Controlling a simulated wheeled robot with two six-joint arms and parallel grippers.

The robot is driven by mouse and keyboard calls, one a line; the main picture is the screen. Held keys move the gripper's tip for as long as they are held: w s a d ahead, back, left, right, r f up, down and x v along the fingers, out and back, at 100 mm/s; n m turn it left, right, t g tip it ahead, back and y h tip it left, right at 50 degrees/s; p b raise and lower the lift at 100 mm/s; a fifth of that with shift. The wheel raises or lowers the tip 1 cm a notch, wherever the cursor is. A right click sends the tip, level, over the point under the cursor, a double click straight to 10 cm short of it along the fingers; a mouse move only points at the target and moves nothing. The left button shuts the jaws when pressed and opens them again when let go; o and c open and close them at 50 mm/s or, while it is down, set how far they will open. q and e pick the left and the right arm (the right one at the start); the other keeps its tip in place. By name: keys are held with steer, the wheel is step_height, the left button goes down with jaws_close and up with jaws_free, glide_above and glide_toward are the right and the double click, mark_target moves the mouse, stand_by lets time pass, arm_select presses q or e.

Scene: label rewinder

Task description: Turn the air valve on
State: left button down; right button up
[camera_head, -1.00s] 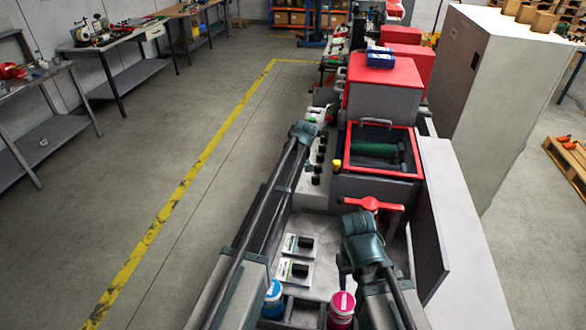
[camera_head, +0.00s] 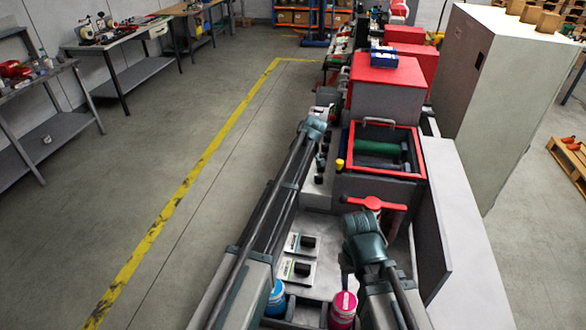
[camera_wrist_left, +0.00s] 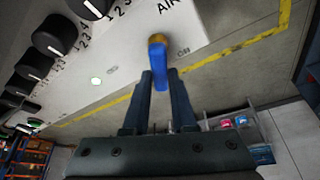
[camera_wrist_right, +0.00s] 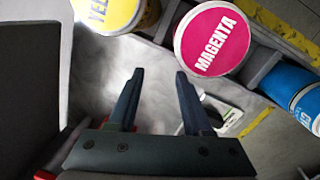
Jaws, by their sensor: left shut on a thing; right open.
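The air valve's blue lever (camera_wrist_left: 158,66) shows in the left wrist view, on a brass stem against a pale panel. My left gripper (camera_wrist_left: 160,82) is shut on the lever, with a finger on each side. In the head view my left gripper (camera_head: 314,128) is at the machine's left side and the lever cannot be made out. My right gripper (camera_head: 360,232) is over the machine's near end. In the right wrist view it (camera_wrist_right: 157,75) is open and empty.
Black knobs (camera_wrist_left: 54,36) line the panel beside the valve. A magenta jar (camera_wrist_right: 214,40), a yellow jar (camera_wrist_right: 108,12) and a blue jar (camera_wrist_right: 296,92) are near my right gripper. A red handle (camera_head: 375,203) stands just beyond it. The floor to the left is clear.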

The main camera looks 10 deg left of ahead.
arm_select(q)
steer(key=c, duration=0.7)
jaws_free()
steer(key=p+v, duration=1.2)
steer(key=v, duration=0.1)
steer(key=shift+s+d+r+p, duration=0.1)
steer(key=shift+d+r+p, duration=0.05)
steer(key=shift+r+p, duration=0.2)
